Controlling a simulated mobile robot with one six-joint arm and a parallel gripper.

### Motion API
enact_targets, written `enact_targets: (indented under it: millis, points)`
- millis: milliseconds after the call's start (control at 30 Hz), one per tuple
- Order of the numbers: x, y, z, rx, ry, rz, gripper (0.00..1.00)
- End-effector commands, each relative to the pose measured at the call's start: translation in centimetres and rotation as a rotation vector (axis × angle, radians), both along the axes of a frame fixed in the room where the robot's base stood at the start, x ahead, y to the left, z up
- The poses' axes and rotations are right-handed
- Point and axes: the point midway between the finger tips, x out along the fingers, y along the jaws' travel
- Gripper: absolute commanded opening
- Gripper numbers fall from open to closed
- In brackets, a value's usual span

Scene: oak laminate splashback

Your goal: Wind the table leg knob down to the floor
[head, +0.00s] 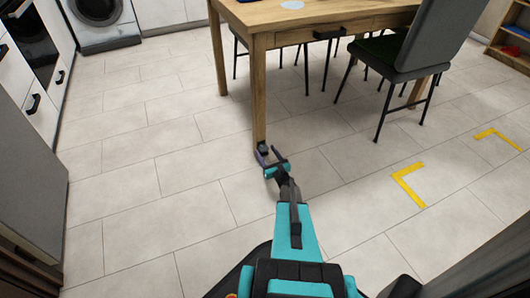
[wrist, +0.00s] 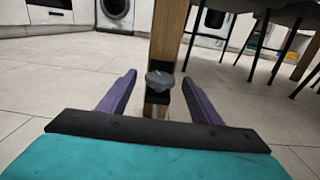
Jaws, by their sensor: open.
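The grey knob (wrist: 160,79) sits at the bottom of the wooden table leg (wrist: 168,35), with a dark bracket and a short wooden piece around and below it. In the head view the leg (head: 259,95) is the table's near corner leg, and its foot is partly hidden by my gripper (head: 268,157). In the wrist view my gripper (wrist: 160,92) is open, its two purple fingers on either side of the knob with gaps to it. I cannot tell how far the knob lies beyond the fingertips. The gap under the foot is not clear.
The wooden table (head: 310,14) has a drawer with a black handle. A grey chair (head: 420,45) stands to the right. Yellow corner marks (head: 408,184) lie on the tiled floor. White cabinets and a washing machine (head: 100,18) stand at left and back. Floor left of the leg is clear.

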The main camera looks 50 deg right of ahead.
Motion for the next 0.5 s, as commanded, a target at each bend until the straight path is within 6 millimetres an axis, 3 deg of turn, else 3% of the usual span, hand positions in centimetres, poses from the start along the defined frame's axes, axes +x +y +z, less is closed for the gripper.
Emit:
enact_targets:
  millis: [500]
  points:
    - [-5.4, 2.3, 0.2, -0.001, 0.000, 0.002, 0.59]
